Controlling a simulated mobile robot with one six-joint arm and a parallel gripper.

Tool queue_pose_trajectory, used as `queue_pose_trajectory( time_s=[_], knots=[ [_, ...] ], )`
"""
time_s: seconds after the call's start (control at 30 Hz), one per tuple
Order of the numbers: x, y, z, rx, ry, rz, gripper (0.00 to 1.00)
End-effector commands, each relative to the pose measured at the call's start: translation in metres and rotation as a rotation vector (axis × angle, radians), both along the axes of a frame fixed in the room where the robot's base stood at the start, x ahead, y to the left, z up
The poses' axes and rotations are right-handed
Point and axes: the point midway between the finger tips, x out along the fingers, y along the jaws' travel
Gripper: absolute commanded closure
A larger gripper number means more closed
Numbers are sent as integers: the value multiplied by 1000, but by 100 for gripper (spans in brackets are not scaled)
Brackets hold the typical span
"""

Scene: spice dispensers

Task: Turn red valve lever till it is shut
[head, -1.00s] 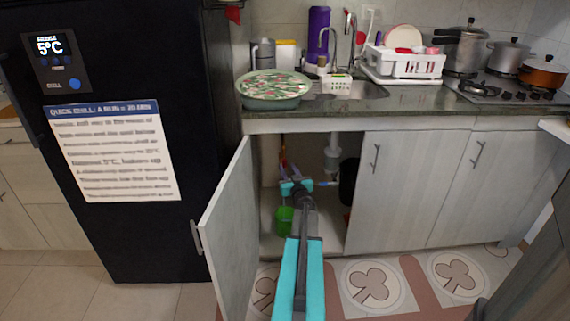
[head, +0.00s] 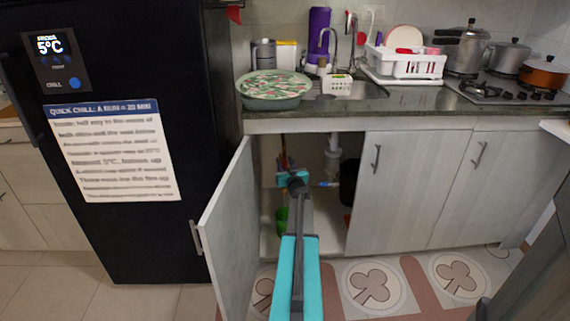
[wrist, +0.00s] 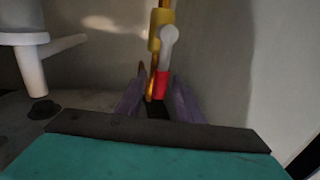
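The red valve lever (wrist: 162,84) shows in the wrist view. It has a pale grey arm and a red end, and it hangs down in front of a yellow valve body on an upright yellow pipe (wrist: 155,32). My gripper (wrist: 157,99) is open, with one purple-grey finger on each side of the red end. Small gaps seem to show between the fingers and the lever; contact is not clear. In the head view my arm reaches into the open cabinet under the sink, and my wrist hides the fingers and most of the valve.
The open cabinet door (head: 229,225) stands left of my arm. A white drain pipe (head: 333,155) hangs to the right inside, and it also shows in the wrist view (wrist: 31,65). A green bucket (head: 282,220) stands on the cabinet floor. The cabinet wall is close on the right in the wrist view.

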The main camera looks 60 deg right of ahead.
Motion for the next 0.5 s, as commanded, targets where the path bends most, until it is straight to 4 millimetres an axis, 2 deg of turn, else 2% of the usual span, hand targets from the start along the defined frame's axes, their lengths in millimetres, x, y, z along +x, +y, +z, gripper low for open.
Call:
queue_pose_trajectory(
  time_s=[0.07, 0.27, 0.5],
  knots=[
    [0, 0, 0, 0, 0, 0, 67],
    [-1, 0, 0, 0, 0, 0, 99],
    [-1, 0, 0, 1, -1, -1, 100]
  ],
)
